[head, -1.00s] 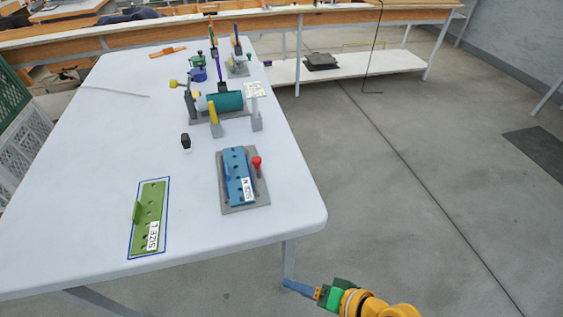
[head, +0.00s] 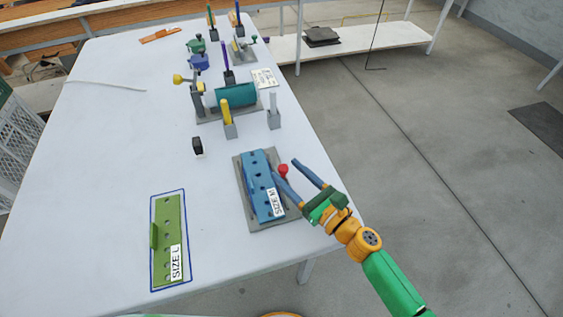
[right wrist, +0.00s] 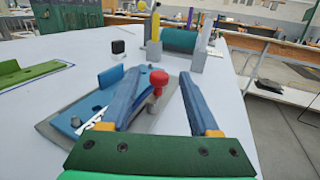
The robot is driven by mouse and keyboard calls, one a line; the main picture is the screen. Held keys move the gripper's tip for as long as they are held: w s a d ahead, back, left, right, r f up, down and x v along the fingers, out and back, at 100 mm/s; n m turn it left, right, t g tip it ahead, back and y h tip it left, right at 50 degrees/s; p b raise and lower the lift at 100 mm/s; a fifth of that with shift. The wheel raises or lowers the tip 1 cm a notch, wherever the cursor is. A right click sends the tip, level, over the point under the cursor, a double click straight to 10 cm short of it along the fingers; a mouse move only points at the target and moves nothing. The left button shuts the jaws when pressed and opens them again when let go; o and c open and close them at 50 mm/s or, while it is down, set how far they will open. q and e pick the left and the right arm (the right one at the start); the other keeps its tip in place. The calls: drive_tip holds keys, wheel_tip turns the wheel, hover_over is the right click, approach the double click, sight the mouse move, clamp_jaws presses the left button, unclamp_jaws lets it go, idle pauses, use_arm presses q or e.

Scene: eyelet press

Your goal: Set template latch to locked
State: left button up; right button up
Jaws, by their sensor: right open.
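The blue SIZE M template (head: 259,178) lies on a grey base plate (head: 242,186) near the table's right edge. The template latch has a red knob (head: 283,169) at the plate's right side; in the right wrist view the red knob (right wrist: 158,78) stands upright on a grey post, ahead of and between my fingers. My right gripper (head: 298,168) is open and empty, its blue fingers reaching over the plate's right side toward the knob. One finger hides part of the template in the right wrist view. My left gripper is not in view.
A green SIZE L template (head: 168,230) lies in a blue outline at the left. A small black-topped object (head: 197,146), a yellow-handled tool (head: 226,112) and a teal cylinder (head: 236,94) stand behind the plate. The table's right edge is close to my right arm.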

sight(286, 172)
drive_tip(key=x, duration=0.3)
drive_tip(key=shift+f, duration=0.2)
drive_tip(key=shift+s+d, duration=0.1)
drive_tip(key=shift+s, duration=0.05)
drive_tip(key=shift+c, duration=0.4)
drive_tip(key=shift+r, duration=0.1)
clamp_jaws()
drive_tip(key=shift+n+g+y, duration=0.3)
drive_tip(key=shift+f+n+g+y+b, duration=0.2)
drive_tip(key=shift+n+g+y+b, duration=0.7)
drive_tip(key=shift+g+y, duration=0.15)
drive_tip(key=n+g+y+b, duration=0.1)
drive_tip(key=n+g+b, duration=0.2)
drive_tip(key=g+b, duration=0.1)
drive_tip(key=n+g+y+b, duration=0.1)
drive_tip(key=n+g+b, duration=0.2)
drive_tip(key=g+b, duration=0.2)
drive_tip(key=s+a+n+g+y+b, duration=0.1)
drive_tip(key=n+g+b, duration=0.2)
drive_tip(key=b, duration=0.3)
drive_tip(key=shift+s+a+f+g+y, duration=0.15)
drive_tip(key=shift+g+y, duration=0.1)
drive_tip(key=shift+g, duration=0.4)
drive_tip(key=shift+n+g+b, duration=0.4)
drive_tip(key=shift+g+b, duration=0.2)
drive_tip(key=shift+b, duration=0.05)
